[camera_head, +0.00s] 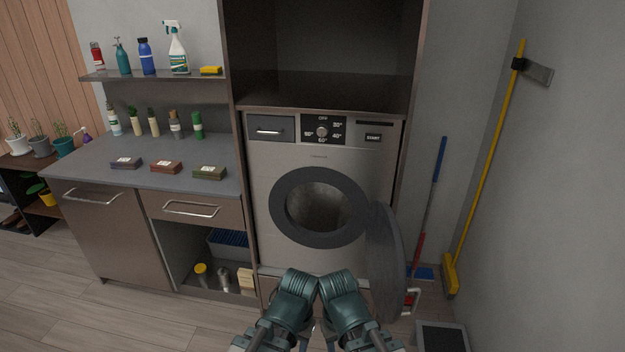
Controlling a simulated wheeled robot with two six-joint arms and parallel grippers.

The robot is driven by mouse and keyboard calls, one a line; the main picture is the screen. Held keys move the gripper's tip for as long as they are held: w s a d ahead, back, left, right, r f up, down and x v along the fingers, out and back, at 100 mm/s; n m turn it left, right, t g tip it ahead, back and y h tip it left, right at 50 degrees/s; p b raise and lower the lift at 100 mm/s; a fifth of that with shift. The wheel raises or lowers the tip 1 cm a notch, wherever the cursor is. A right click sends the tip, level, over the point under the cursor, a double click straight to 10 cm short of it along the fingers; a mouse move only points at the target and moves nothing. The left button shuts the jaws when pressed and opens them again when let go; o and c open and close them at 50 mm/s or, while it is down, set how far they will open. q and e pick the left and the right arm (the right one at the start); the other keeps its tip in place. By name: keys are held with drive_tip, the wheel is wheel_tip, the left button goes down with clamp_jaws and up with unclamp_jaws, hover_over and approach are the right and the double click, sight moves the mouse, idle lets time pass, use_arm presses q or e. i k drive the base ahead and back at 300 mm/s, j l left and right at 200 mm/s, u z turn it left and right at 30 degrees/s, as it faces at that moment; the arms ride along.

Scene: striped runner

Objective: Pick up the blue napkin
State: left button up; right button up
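A small dark blue-violet folded bundle (126,163), which looks like the blue napkin, lies at the left of a row of three on the grey counter (85,160). A red one (166,167) and a green one (209,173) lie to its right. Each has a pale label on top. My two teal arms are folded at the bottom middle, in front of the washing machine and well apart from the counter. Small parts of my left gripper (304,338) and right gripper (331,336) seem to show between them. Their fingers are mostly hidden, so their opening cannot be made out.
The washing machine (262,165) has its round door (385,262) swung open to the right. Bottles stand at the counter's back and on the shelf (150,77) above. A basket (229,244) with blue contents sits below the counter. Brooms lean at right. Floor at left is clear.

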sight(127, 162)
drive_tip(key=i+j+z, duration=0.15)
drive_tip(key=i+j, duration=0.15)
drive_tip(key=j, duration=0.6)
drive_tip(key=i+j+z, duration=0.1)
drive_tip(key=j, duration=0.8)
drive_tip(key=i+j+z, duration=0.15)
drive_tip(key=i+j, duration=0.15)
drive_tip(key=j, duration=0.65)
drive_tip(key=i+j+z, duration=0.15)
drive_tip(key=j, duration=0.8)
drive_tip(key=i+j+z, duration=0.1)
drive_tip(key=j, duration=0.85)
drive_tip(key=j+z, duration=0.15)
drive_tip(key=j, duration=0.85)
drive_tip(key=i, duration=0.05)
